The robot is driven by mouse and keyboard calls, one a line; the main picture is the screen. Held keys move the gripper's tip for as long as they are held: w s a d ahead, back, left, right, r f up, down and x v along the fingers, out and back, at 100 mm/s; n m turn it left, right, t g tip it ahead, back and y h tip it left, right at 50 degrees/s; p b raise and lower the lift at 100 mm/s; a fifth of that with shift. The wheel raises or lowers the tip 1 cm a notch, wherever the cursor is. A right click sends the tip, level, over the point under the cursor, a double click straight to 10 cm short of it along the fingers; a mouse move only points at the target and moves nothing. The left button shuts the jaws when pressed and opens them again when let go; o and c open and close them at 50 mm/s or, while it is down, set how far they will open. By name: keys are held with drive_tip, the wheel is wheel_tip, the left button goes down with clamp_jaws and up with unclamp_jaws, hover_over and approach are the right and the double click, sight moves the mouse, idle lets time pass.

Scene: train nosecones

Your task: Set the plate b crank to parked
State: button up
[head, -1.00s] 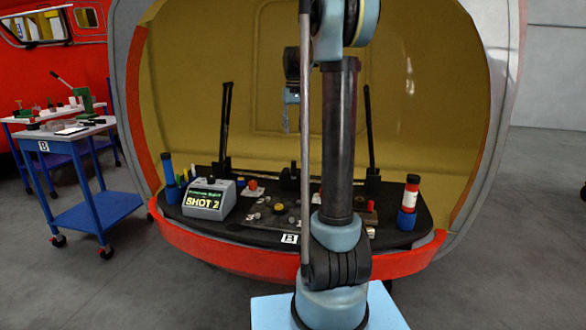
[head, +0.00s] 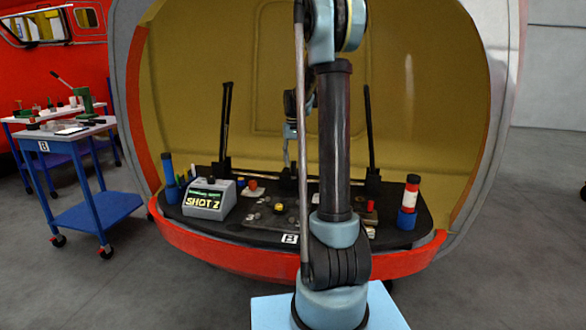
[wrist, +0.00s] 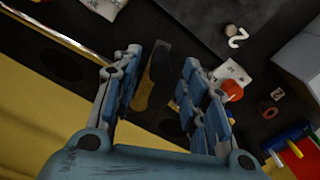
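My gripper (wrist: 162,60) is open and points down over the black desk; in the head view it hangs (head: 290,130) above the desk's back part, partly behind my arm. A dark piece with a yellow end (wrist: 150,78) shows between the fingers in the wrist view, and I cannot tell whether they touch it. A red knob on a white plate (wrist: 232,88) is right of the fingers. A grey plate (head: 262,222) with several knobs lies at the desk's middle, partly hidden by my arm. I cannot tell which part is the plate b crank or how it is set.
The grey SHOT 2 box (head: 208,200) stands at the desk's left. A red and white cylinder in a blue holder (head: 410,200) stands at the right. Two dark upright posts rise at the back. A blue cart (head: 80,160) is at left. The grey floor around is open.

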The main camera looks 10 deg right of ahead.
sight(294, 165)
drive_tip(key=shift+f, duration=1.65)
clamp_jaws()
